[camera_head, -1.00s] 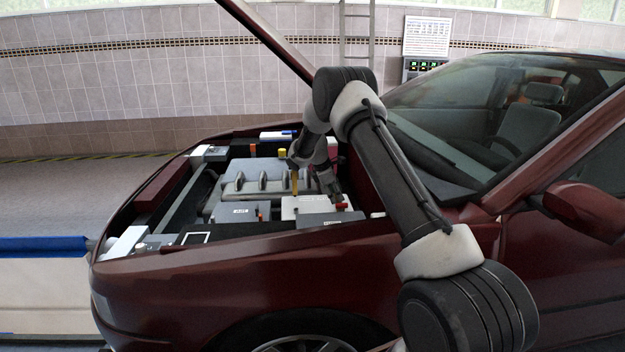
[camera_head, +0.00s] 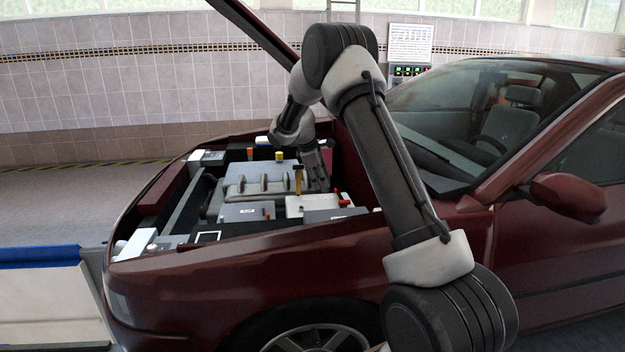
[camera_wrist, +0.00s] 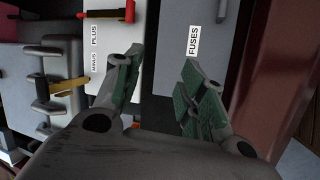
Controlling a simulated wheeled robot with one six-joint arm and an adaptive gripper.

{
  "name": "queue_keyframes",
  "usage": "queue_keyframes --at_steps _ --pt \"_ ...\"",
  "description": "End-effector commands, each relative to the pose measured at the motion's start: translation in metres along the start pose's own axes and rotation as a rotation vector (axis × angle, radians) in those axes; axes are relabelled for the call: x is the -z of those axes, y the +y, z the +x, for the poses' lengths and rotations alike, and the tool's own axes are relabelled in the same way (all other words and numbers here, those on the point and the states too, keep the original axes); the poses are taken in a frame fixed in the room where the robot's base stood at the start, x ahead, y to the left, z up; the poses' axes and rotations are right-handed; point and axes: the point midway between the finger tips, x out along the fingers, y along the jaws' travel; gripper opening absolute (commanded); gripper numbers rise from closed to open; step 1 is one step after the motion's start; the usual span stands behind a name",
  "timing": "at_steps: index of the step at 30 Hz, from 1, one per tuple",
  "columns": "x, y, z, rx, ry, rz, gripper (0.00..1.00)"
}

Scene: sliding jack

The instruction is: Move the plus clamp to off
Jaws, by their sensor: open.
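My gripper (camera_wrist: 160,68) is open and empty. Its fingers appear over the battery's edge and the grey FUSES box (camera_wrist: 192,80), apart from the clamp. In the head view my gripper's fingertips are hard to make out behind the engine bay parts.
A yellow-topped handle (camera_head: 298,178) stands beside the battery and shows in the wrist view (camera_wrist: 70,88). The engine cover (camera_head: 258,180) lies left of my gripper. The dark red bodywork (camera_wrist: 265,70) edges the bay at the right of the wrist view.

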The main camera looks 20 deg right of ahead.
Motion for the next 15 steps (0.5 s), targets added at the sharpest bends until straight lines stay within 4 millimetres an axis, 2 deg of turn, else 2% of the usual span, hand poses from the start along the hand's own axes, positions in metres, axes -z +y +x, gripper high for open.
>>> queue_keyframes --at_steps 4,15 --pt "-0.0042 -0.0022 -0.0087 0.001 0.005 0.019 0.4" --pt "-0.0052 -0.0033 -0.0107 0.002 0.007 0.024 0.4"
